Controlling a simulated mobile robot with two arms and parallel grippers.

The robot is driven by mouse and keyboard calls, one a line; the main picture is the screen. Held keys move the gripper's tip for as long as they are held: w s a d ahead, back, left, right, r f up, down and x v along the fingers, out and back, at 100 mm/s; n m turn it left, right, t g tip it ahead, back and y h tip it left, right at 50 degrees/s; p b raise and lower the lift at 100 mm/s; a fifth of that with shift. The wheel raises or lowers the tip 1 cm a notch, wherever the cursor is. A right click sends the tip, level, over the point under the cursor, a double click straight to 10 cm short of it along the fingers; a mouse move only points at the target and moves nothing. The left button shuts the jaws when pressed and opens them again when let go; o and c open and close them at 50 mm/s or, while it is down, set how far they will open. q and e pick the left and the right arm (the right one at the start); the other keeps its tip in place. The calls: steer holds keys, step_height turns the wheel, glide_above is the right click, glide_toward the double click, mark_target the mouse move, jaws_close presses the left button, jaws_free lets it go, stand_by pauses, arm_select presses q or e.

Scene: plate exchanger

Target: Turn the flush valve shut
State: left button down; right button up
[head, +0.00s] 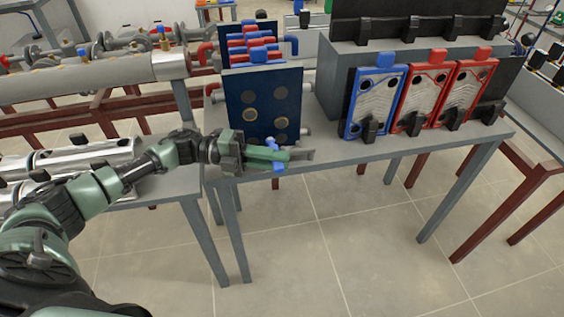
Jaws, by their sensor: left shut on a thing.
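My left gripper (300,154) reaches in from the left, at the front edge of the table by the plate exchanger. It is shut on a small blue handle (278,167), which I take to be the flush valve. Bits of blue show above and below the green fingers, and the rest is hidden behind them. The valve body cannot be made out, so I cannot tell how far it is turned. The plate exchanger (262,100), with a dark blue front plate with round ports, stands just behind the gripper. My right gripper is not in view.
A grey rack (345,65) to the right holds one blue-framed plate (374,100) and two red-framed plates (425,95). Bare grey tabletop (335,150) lies between. Metal pipes (75,155) lie on the left bench. The tiled floor (340,240) in front is clear.

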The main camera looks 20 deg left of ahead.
arm_select(q)
steer(key=shift+f, duration=0.1)
steer(key=c, duration=1.4)
jaws_free()
steer(key=shift+r, duration=0.2)
